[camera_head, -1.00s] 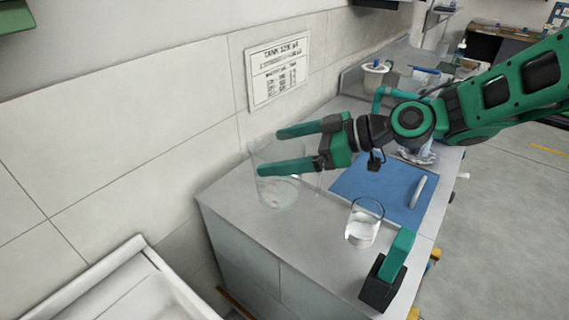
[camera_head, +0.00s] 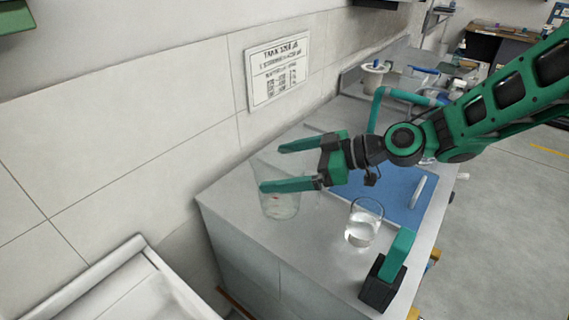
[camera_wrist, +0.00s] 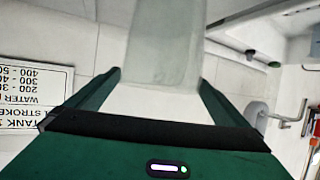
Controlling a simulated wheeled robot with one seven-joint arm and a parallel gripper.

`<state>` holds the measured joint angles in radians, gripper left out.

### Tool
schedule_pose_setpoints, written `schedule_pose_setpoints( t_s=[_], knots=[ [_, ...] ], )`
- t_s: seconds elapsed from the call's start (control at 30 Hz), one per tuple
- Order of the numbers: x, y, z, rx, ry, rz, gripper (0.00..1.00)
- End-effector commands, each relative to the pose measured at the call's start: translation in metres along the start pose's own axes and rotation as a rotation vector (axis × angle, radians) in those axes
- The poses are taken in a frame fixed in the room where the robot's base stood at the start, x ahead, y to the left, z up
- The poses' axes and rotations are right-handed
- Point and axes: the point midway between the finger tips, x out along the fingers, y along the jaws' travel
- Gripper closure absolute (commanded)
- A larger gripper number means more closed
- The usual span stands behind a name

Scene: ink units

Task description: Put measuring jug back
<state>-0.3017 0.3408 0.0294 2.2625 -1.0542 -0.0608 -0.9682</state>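The clear measuring jug (camera_head: 281,206) is a large see-through vessel with faint red marks near the left end of the counter. My gripper (camera_head: 272,167) has its two green fingers spread around the jug's sides, one on each side, and appears to grip it. In the wrist view the pale, see-through jug (camera_wrist: 163,45) fills the space between the fingertips (camera_wrist: 160,78). The jug is upright in the head view. I cannot tell whether its base touches the counter.
A smaller glass beaker (camera_head: 362,226) stands to the right on the grey counter (camera_head: 310,245), near a blue mat (camera_head: 385,185). A green-and-black block-shaped tool (camera_head: 380,290) is at the front edge. A tiled wall with a printed sign (camera_head: 279,70) rises behind.

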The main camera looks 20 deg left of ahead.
Motion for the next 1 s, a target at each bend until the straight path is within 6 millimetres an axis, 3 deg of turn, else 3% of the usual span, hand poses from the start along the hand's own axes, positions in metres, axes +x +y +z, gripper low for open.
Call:
schedule_pose_setpoints(
  t_s=[0.23,0.37,0.8,1.0],
  knots=[
    [0.000,0.000,-0.002,-0.002,0.000,-0.001,0.00],
    [-0.011,0.001,-0.003,-0.001,0.001,0.002,0.00],
    [-0.093,0.000,-0.003,-0.001,0.000,0.003,0.00],
    [-0.115,0.000,-0.003,-0.001,0.000,-0.001,0.00]
  ],
)
